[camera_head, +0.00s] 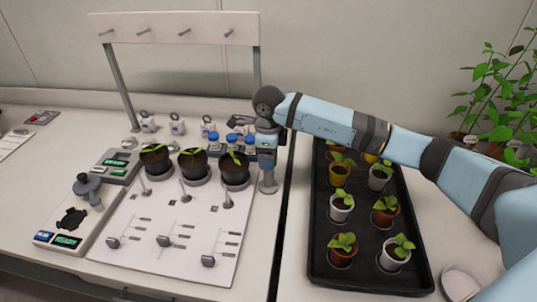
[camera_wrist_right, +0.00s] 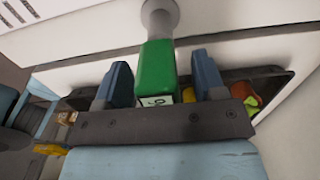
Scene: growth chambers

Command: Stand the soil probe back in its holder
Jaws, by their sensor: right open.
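My right gripper (camera_head: 266,160) points down at the right edge of the white board. Its fingers are open, one on each side of a green block with a small white label (camera_wrist_right: 157,75), which appears to be the soil probe's head. I see no clear grip on it. A grey round post with a flat foot (camera_head: 268,184), seemingly the holder, stands directly below the gripper. In the wrist view a grey round part (camera_wrist_right: 160,16) lies beyond the green block, in line with it. The probe's shaft is hidden. My left gripper is not in view.
Dark pots with seedlings (camera_head: 192,164) stand on the white board (camera_head: 150,240), left of the gripper. A black tray (camera_head: 318,240) of potted seedlings lies to the right. A rack with pegs (camera_head: 175,27) rises behind. Blue-capped bottles (camera_head: 232,142) stand close to the gripper.

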